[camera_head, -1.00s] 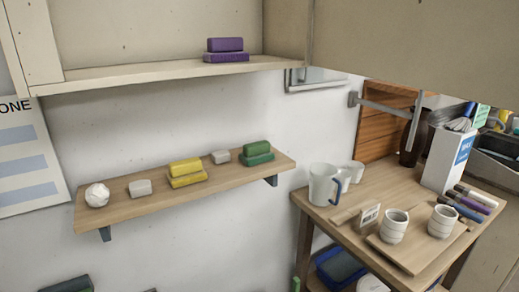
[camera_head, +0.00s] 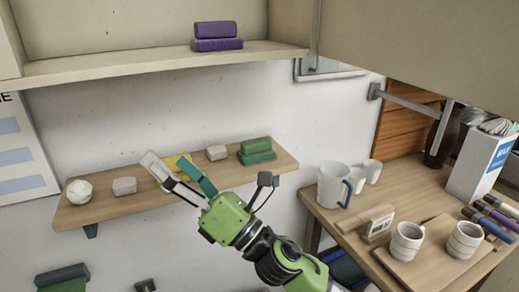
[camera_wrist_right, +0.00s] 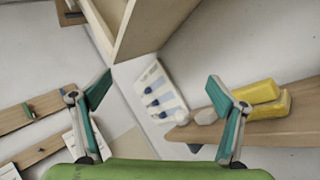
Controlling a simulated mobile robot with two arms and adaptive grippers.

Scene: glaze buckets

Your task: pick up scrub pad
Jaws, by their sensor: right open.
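Stacked sponge-like pads stand on the wall shelf: a yellow pair (camera_head: 172,163), largely hidden behind my gripper, and a green pair (camera_head: 256,151) to its right. A purple pair (camera_head: 217,37) stands on the upper cabinet shelf. I cannot tell which is the scrub pad. My right gripper (camera_head: 168,161) is open, its fingers spread in front of the yellow pair; I see no contact. In the right wrist view the gripper (camera_wrist_right: 160,88) is empty, with the yellow pair (camera_wrist_right: 268,100) just right of one finger. My left gripper is not seen.
The wall shelf (camera_head: 100,209) also holds a white faceted ball (camera_head: 79,191) and pale blocks (camera_head: 124,186). The upper cabinet shelf (camera_head: 120,66) overhangs it. A wooden table (camera_head: 405,192) at the right carries a pitcher (camera_head: 333,184), cups (camera_head: 407,242) and markers.

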